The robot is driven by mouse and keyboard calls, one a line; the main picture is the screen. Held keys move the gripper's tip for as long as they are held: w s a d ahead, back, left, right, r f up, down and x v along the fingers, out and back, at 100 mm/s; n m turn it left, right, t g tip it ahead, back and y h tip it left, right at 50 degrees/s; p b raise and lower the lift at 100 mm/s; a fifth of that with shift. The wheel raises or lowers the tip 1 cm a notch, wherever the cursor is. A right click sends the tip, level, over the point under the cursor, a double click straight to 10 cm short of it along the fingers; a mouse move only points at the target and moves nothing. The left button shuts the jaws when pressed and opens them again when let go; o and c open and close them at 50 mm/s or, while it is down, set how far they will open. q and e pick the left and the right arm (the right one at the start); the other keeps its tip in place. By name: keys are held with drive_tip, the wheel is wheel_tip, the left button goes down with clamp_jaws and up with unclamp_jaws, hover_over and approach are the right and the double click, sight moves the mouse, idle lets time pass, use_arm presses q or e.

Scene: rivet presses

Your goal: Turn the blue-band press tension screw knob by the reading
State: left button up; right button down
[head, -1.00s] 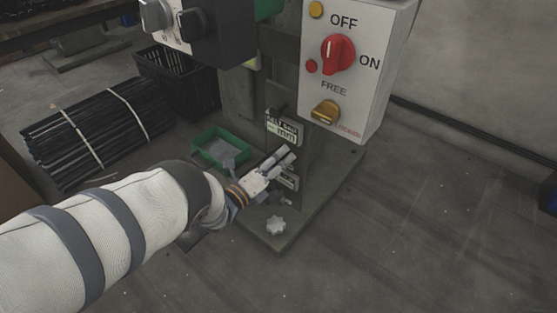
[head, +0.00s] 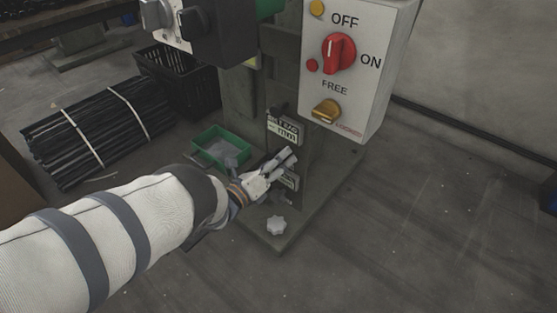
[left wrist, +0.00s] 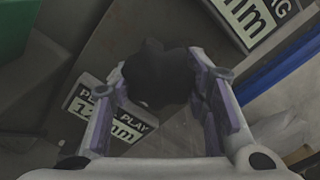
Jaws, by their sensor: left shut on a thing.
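My left gripper (head: 284,158) reaches from the left to the low front of the press column. In the left wrist view its two fingers (left wrist: 160,88) stand on either side of a dark lobed knob (left wrist: 158,72), shut on it. In the head view the gripper hides this knob. A plate with large "mm" lettering (head: 284,129) is above the gripper; it also shows at the top right of the left wrist view (left wrist: 255,15). A "PEDAL PLAY" plate (left wrist: 108,112), reading partly hidden by a finger, is at the lower left there. My right gripper is not in view.
A white switch box (head: 345,85) with a red OFF/ON switch overhangs at upper right. A green tray (head: 207,147) is behind my wrist. Bundled black rods (head: 95,130) lie left. The right floor is clear.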

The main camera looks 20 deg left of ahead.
use_arm(q)
drive_tip(key=o, duration=1.2)
drive_tip(key=shift+a, duration=0.15)
drive_tip(key=v, duration=1.2)
drive_tip(key=shift+r, duration=0.15)
